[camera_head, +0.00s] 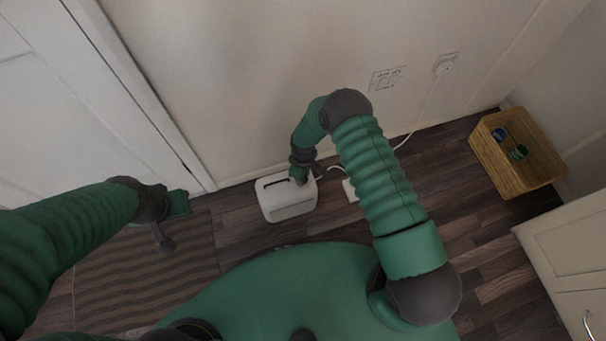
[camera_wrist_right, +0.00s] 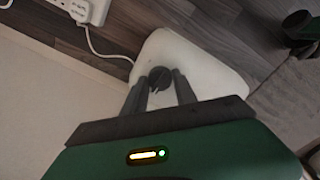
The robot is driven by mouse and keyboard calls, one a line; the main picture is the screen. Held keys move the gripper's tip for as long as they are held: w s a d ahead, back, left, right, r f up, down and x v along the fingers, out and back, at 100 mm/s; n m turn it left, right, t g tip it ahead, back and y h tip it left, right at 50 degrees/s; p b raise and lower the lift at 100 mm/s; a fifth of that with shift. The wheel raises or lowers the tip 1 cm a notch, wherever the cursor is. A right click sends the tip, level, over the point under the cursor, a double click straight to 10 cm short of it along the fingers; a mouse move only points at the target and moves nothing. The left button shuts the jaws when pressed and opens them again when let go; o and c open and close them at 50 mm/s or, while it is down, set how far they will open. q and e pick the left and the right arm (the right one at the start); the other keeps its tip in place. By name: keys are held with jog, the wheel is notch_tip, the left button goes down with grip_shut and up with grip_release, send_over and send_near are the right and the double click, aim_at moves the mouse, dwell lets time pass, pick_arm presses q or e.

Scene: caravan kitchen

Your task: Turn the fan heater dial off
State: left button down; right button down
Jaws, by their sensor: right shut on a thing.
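The white fan heater (camera_head: 290,207) stands on the floor against the wall, below the middle of the head view. It also shows as a white body in the right wrist view (camera_wrist_right: 212,68). Its dark round dial (camera_wrist_right: 160,77) is on top. My right gripper (camera_wrist_right: 161,86) points down at the heater with one finger on each side of the dial, shut on it. In the head view the right gripper (camera_head: 299,176) partly hides the heater's top, and the dial is hidden. My left gripper (camera_head: 165,242) is over the striped mat, away from the heater; its jaws are unclear.
A white power strip (camera_head: 350,189) lies right of the heater, with a cord running to the wall socket (camera_head: 446,63). A wooden crate (camera_head: 506,168) with small items stands at the right. A striped mat (camera_head: 150,285) lies at the left. A cabinet (camera_head: 575,250) is at lower right.

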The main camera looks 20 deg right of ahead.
jog(key=shift+n, duration=0.4)
jog(key=c, duration=1)
grip_release()
jog(key=shift+o, duration=0.2)
jog(key=shift+r, duration=0.1)
notch_tip(320, 180, up, 16)
jog(key=p, duration=0.7)
jog(key=shift+r, duration=0.25)
